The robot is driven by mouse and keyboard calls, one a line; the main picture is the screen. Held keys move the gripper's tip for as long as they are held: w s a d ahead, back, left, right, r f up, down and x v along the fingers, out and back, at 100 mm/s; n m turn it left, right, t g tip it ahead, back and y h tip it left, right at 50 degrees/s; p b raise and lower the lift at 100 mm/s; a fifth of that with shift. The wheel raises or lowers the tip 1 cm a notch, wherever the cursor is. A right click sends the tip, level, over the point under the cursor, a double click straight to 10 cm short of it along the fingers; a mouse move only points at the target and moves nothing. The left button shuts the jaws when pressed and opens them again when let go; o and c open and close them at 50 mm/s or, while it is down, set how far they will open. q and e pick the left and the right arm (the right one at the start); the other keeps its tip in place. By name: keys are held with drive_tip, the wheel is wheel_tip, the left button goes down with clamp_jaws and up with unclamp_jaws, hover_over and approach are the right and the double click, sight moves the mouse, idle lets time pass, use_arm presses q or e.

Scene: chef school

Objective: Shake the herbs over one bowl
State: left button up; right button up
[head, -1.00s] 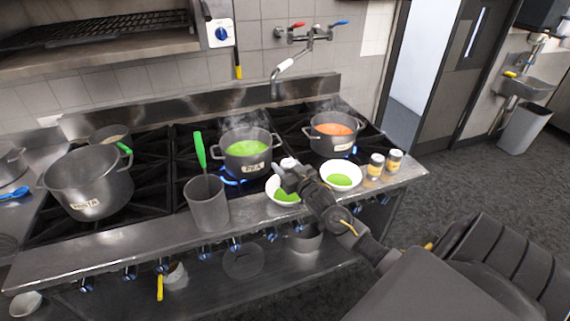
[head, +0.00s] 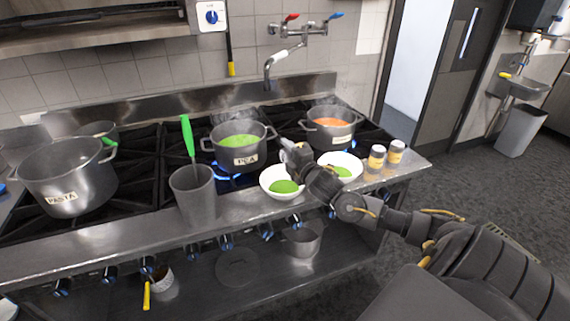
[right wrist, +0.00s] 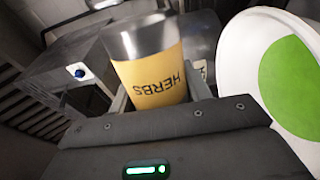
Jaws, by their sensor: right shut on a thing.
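My right gripper (head: 289,148) is shut on the herbs shaker (right wrist: 150,65), a yellow-labelled tin with a metal end that fills the middle of the right wrist view. In the head view the gripper is above and between two white bowls, and the shaker is mostly hidden by it. The left bowl (head: 270,174) holds green soup, and so does the right bowl (head: 352,158). A white bowl with green soup also shows at the right of the right wrist view (right wrist: 247,65). My left gripper is not in view.
The pea pot (head: 225,158) and an orange soup pot (head: 318,140) stand behind the bowls. Two yellow-labelled shakers (head: 375,158) stand right of the bowls. A grey container (head: 195,199) with a green-handled utensil is at left, beyond it a pasta pot (head: 75,188).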

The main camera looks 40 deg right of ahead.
drive_tip(key=n, duration=0.2)
drive_tip(key=r+n+b, duration=0.1)
drive_tip(key=n, duration=0.3)
drive_tip(key=shift+a+r, duration=0.1)
drive_tip(key=shift+r, duration=0.2)
